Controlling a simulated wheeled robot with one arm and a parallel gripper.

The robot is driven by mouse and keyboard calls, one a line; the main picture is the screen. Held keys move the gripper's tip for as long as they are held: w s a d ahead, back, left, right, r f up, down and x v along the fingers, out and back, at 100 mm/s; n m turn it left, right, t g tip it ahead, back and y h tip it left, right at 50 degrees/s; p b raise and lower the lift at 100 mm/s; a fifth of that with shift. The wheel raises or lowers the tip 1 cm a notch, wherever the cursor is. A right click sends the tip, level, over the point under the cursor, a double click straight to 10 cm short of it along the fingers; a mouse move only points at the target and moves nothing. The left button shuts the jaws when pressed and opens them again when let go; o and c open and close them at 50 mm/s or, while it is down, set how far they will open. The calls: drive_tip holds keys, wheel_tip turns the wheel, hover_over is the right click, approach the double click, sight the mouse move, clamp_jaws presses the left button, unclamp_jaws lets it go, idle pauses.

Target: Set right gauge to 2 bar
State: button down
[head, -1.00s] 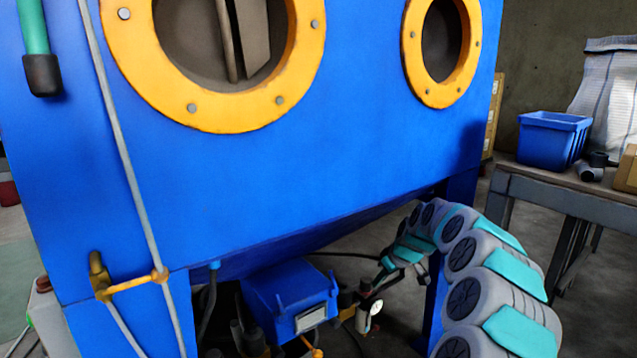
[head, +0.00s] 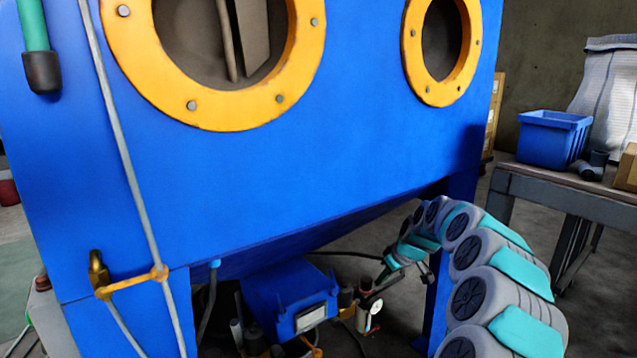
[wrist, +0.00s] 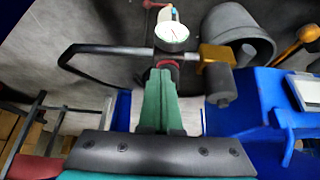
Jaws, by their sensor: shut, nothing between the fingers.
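The right gauge (head: 375,307) is a small round white dial under the blue cabinet, right of a blue box. It also shows in the wrist view (wrist: 172,32), just beyond my fingers; its reading is too small to tell. A dark knob (head: 365,279) sits above it in the head view. In the wrist view a red ring (wrist: 172,64) shows between the fingertips and the dial. My gripper (wrist: 160,76) has green fingers, shut and empty, pointing at this fitting. I cannot tell whether they touch it. In the head view the gripper (head: 384,278) is small and partly hidden.
The blue box (head: 290,300) and a brass fitting (wrist: 216,58) crowd the gauge's side. A black hose (wrist: 95,52) curves off to the left in the wrist view. The cabinet (head: 300,180) overhangs above, and its blue leg (head: 434,310) stands close to my arm.

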wheel_tip(320, 180, up, 6)
drive_tip(key=shift+f+p, duration=0.25)
drive_tip(key=shift+p, duration=0.45)
